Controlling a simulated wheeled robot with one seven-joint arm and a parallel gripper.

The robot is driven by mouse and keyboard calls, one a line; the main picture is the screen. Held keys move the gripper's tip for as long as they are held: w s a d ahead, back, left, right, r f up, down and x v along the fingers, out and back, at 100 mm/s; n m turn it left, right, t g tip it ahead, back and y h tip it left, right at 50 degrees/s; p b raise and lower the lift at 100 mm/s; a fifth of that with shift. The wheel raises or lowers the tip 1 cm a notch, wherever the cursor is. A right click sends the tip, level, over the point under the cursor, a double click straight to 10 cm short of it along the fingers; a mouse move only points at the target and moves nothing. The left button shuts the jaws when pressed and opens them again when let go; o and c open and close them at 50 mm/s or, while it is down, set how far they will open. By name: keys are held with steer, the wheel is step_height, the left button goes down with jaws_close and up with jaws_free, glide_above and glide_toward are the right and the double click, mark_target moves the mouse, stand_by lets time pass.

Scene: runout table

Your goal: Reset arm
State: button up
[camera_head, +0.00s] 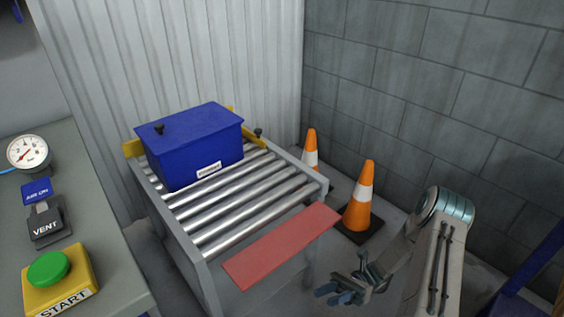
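My gripper (339,291) is at the lower right, low beside the near right end of the roller table. Its blue-grey fingers point left and appear apart, with nothing seen between them. My arm comes down to it from the right. The gripper is clear of the blue box (190,148), which sits on the rollers at the far end of the roller table (180,245).
A red plate (283,245) is at the table's near end. Orange cones (362,196) stand right of it by the block wall (400,75). A grey bench (95,235) at left holds a gauge (27,153), a vent switch (46,223) and a green start button (49,268).

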steer(key=s+d+r+n+t+h+p, duration=0.1)
steer(key=r+n+t+h+p, duration=0.3)
steer(key=r, duration=1.1)
steer(key=s+d+r+n+t+h+p, duration=0.1)
steer(key=s+r+n+t+h+p, duration=0.2)
steer(key=r, duration=1.1)
steer(key=s+r+n+t+h+p, duration=0.2)
steer(key=r+n+t+h+p, duration=0.5)
steer(key=r+h+p, duration=0.5)
step_height(320, 180, up, 4)
steer(key=shift+s+d+f+n, duration=0.2)
steer(key=shift+d+n, duration=0.2)
steer(key=shift+n, duration=0.8)
